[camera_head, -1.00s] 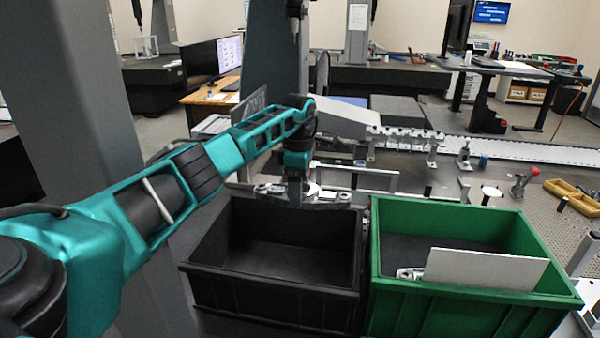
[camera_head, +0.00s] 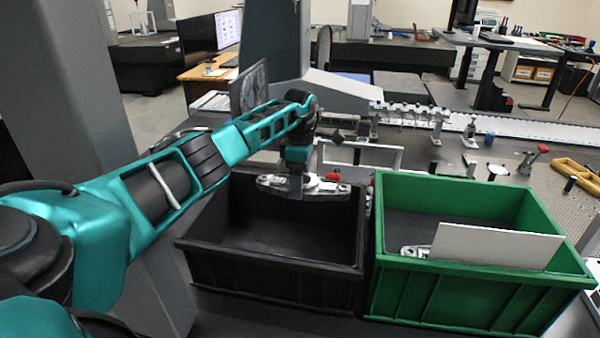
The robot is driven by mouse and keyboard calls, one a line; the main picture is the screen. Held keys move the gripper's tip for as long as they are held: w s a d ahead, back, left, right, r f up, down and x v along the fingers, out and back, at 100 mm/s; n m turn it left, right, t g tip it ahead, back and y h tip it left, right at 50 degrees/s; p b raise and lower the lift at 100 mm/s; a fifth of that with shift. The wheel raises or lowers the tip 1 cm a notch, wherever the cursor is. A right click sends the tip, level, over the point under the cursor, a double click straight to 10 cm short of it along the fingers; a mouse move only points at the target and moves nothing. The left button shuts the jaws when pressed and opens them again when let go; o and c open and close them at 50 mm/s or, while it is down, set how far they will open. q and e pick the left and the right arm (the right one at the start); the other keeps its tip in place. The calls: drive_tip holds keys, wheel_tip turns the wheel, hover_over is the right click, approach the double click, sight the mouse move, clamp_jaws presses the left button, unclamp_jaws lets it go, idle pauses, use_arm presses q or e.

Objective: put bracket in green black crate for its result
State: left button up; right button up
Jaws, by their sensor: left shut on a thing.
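My left gripper (camera_head: 296,184) is shut on a silver metal bracket (camera_head: 331,193), gripped near its middle with its ends sticking out to both sides. It holds the bracket at the back part of the black crate (camera_head: 265,277), around rim height; the gap below cannot be judged. The fingertips are mostly hidden against the bracket. The black crate looks empty where I see inside. The green crate (camera_head: 465,302) stands just right of it, with a dark floor. A similar bracket (camera_head: 412,251) lies in it, partly hidden by an upright white panel (camera_head: 495,246). My right gripper is not in view.
A dark flat panel (camera_head: 249,90) stands behind my left arm. A grey column rises at the left.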

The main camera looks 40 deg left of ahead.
use_arm(q)
drive_tip(key=b, duration=0.5)
hover_over(300, 238)
wheel_tip(300, 238, down, 7)
wheel_tip(300, 238, down, 7)
drive_tip(key=b, duration=0.5)
drive_tip(key=shift+f+b, duration=0.3)
drive_tip(key=shift+b, duration=0.25)
drive_tip(key=shift+f+b, duration=0.4)
drive_tip(key=shift+f, duration=0.15)
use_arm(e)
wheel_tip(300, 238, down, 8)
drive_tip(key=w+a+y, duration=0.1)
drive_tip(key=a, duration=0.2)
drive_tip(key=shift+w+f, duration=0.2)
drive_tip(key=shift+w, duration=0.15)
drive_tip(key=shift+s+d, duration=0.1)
use_arm(q)
drive_tip(key=shift+f+b, duration=0.7)
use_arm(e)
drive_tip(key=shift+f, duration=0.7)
use_arm(q)
drive_tip(key=o, duration=1.2)
drive_tip(key=shift+r, duration=0.1)
drive_tip(key=shift+c, duration=0.2)
drive_tip(key=shift+o, duration=1)
